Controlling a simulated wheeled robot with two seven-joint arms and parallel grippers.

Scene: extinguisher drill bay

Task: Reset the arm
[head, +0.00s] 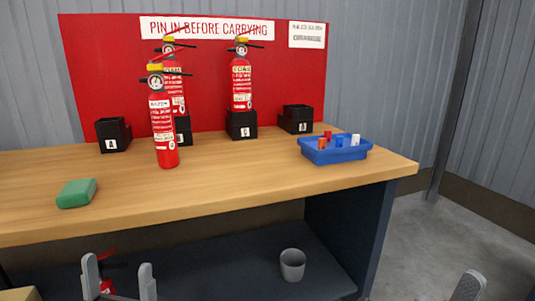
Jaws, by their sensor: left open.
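My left gripper (119,274) is open at the bottom left, below the bench front. A red object with a thin red bar (107,287) shows behind and between its fingers; most of it is hidden. Only a grey tip of my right gripper (469,286) shows at the bottom right. A red extinguisher (163,130) with a yellow top stands upright on the bench, outside the boxes. A second extinguisher (175,90) stands behind it, partly hidden. A third extinguisher (241,83) stands in a black holder (242,130).
Black box A (113,140) and another black box (296,119) look empty. A blue tray (335,157) with small red, blue and white items sits at the bench's right. A green block (76,193) lies front left. A grey cup (292,264) stands on the lower shelf.

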